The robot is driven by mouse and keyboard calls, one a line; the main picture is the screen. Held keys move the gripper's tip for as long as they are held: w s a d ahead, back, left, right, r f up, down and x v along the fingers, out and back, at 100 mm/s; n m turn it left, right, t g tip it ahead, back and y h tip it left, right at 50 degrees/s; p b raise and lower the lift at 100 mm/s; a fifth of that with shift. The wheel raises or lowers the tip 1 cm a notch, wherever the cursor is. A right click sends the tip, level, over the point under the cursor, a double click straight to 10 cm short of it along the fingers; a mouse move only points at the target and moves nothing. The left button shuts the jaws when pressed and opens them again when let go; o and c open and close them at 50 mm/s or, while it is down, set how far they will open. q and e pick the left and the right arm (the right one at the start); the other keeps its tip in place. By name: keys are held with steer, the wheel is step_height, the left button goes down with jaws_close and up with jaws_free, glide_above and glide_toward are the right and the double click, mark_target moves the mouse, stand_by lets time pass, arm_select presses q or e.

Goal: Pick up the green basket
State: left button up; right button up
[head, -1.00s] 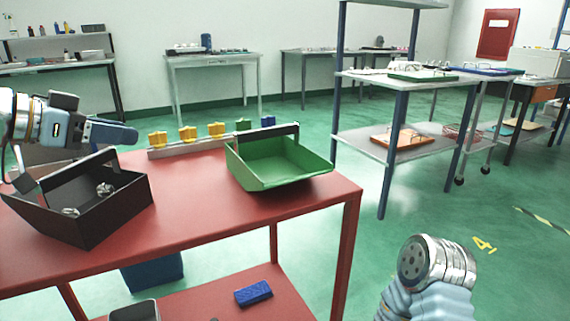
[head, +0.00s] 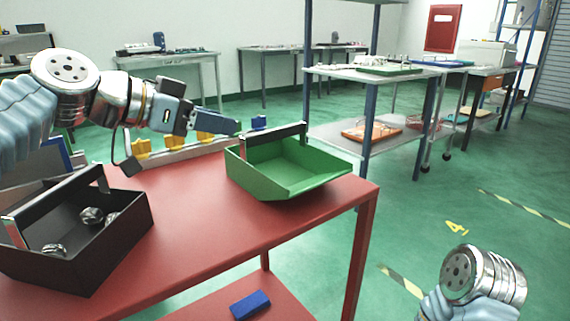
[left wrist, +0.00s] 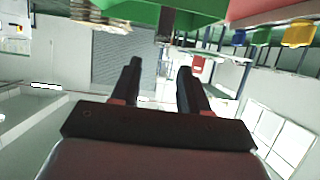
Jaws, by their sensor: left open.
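The green basket (head: 290,168) stands upright and looks empty on the right end of the red table in the head view. A dark handle bar (head: 273,134) runs over its back side. My left gripper (head: 228,127) is just left of the basket, near its back left corner and about level with the handle. In the left wrist view, the left gripper's fingers (left wrist: 160,80) are apart with nothing between them. The basket's green side (left wrist: 185,8) shows at the top of that view. Of my right arm only a link shows; its gripper is not visible.
A black basket (head: 75,240) with metal parts stands at the red table's (head: 200,220) left end. Yellow and blue pieces (head: 259,123) line the table's back edge. A blue block (head: 250,304) lies on the lower shelf. A shelf rack (head: 366,130) stands behind right.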

arm_select(q)
glide_toward(272, 130)
steer(key=x, duration=0.3)
steer(key=shift+w+d+f, duration=0.1)
steer(key=shift+w+f, duration=0.1)
steer(key=shift+f, duration=0.2)
steer(key=shift+r+p+x, duration=0.15)
steer(key=shift+p+x, duration=0.3)
steer(key=shift+x, duration=0.95)
steer(key=shift+r+p+x, duration=0.15)
steer(key=shift+p+x, duration=0.25)
steer(key=shift+x, duration=1)
jaws_close()
